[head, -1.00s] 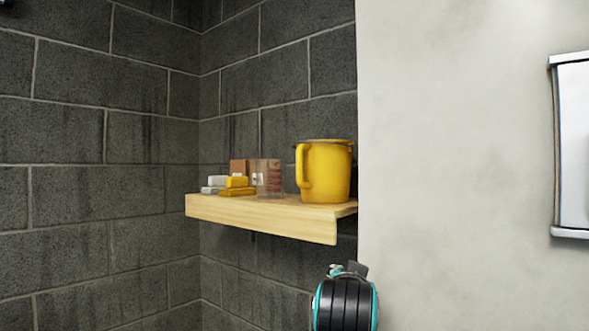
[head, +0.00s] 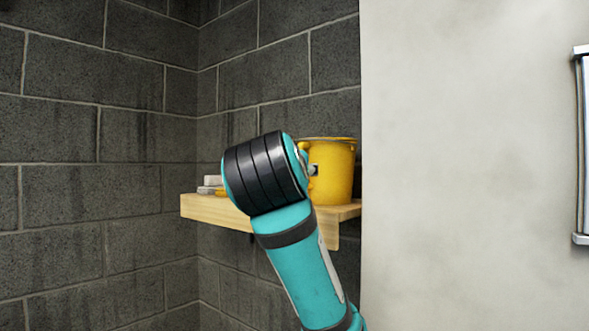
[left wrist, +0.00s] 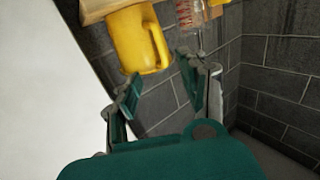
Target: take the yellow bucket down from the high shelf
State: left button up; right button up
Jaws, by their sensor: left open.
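The yellow bucket (head: 335,172) stands upright at the right end of the wooden shelf (head: 345,211), its handle on the left. It also shows at the top of the left wrist view (left wrist: 128,40), handle (left wrist: 159,47) toward the right. My left gripper (left wrist: 160,68) is open and empty, its two fingers spread just short of the handle, apart from the bucket as far as I can tell. In the head view my arm hides most of the gripper and part of the shelf. My right gripper is not in view.
White and yellow blocks (head: 212,182) lie on the shelf left of the bucket, partly hidden by my arm. A clear item with red marks (left wrist: 188,12) is close to the right finger. A dark block wall (head: 70,140) is behind; a pale wall (head: 460,170) is right.

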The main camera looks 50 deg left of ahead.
aim_at(322, 172)
pick_arm(q)
jog(key=p+x, duration=0.7)
jog(key=x, duration=0.9)
jog(key=shift+w+a, duration=0.3)
jog(key=shift+w, duration=0.1)
jog(key=c, duration=0.8)
grip_shut()
